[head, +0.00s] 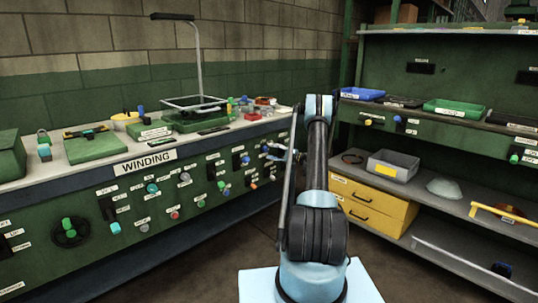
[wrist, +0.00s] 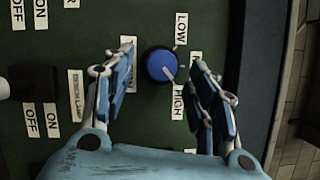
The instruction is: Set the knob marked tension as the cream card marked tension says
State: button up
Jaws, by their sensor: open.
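A round blue knob (wrist: 161,65) sits on the green panel in the wrist view. Its pale pointer mark is at the lower right, towards the HIGH label (wrist: 178,101). The LOW label (wrist: 181,28) is at its upper right. A label (wrist: 128,47) left of the knob is partly covered by a finger, and I cannot read it. My gripper (wrist: 163,68) is open, with one finger on each side of the knob in the picture and a visible gap on both sides. In the head view my gripper (head: 286,154) is at the bench front. I cannot make out the cream tension card.
The long bench front marked WINDING (head: 145,162) carries many other knobs and switches. A black part (wrist: 16,84) stands out at the left of the wrist view, near ON and OFF labels. The panel edge (wrist: 263,70) lies right of the gripper.

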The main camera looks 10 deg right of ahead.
jog(key=v, duration=0.9)
jog(key=shift+d, duration=0.25)
jog(key=shift+s, duration=0.1)
